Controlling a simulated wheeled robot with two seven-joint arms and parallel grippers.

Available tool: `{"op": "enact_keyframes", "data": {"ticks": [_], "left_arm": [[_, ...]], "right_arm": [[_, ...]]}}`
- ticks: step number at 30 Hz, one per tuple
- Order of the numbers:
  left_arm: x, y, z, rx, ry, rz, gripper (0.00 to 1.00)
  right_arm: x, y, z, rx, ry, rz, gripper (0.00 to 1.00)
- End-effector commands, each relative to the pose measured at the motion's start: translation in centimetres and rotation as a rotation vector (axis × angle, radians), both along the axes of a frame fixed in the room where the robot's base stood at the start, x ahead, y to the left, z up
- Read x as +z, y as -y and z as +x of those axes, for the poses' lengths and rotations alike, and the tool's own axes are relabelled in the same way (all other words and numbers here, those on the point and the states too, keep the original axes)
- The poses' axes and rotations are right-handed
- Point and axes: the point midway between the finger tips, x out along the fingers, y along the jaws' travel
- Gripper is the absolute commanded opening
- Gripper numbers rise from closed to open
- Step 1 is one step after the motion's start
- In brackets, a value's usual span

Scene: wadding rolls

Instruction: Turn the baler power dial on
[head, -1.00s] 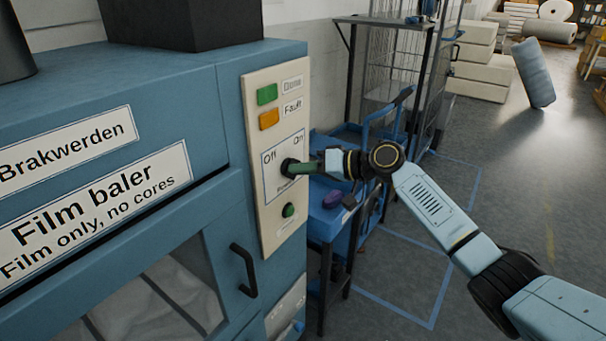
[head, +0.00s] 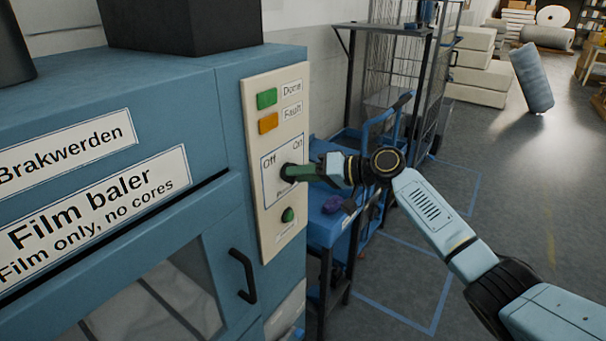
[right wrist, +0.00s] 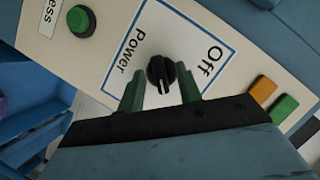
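The black power dial (head: 288,172) sits in a blue-framed plate marked Off and On on the cream panel of the blue film baler (head: 220,130). My right gripper (head: 300,172) is at the dial, with its green fingers pointing at the panel. In the right wrist view the dial (right wrist: 162,73) stands between the two open fingertips (right wrist: 161,88), with a gap on each side. The word Off is readable up and right of the dial there; On is hidden. I cannot tell for sure which mark the dial points to. My left gripper is not in view.
A green button (head: 288,215) is below the dial; green (head: 267,98) and orange (head: 268,123) lamps are above it. The baler's black door handle (head: 243,273) sticks out lower left. A blue cart (head: 335,222) stands behind my right arm. Open floor lies to the right.

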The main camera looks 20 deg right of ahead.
Motion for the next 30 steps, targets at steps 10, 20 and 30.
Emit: {"op": "enact_keyframes", "data": {"ticks": [10, 20, 30], "left_arm": [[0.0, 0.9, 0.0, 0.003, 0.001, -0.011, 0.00], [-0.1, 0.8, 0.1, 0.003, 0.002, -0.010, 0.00], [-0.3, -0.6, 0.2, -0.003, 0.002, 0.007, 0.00]], "right_arm": [[0.2, 0.8, -0.4, -0.002, 0.001, -0.001, 0.35], [2.0, 6.2, -4.3, -0.003, 0.001, -0.004, 0.35], [3.4, 10.2, -7.2, 0.000, 0.000, -0.001, 0.35]]}}
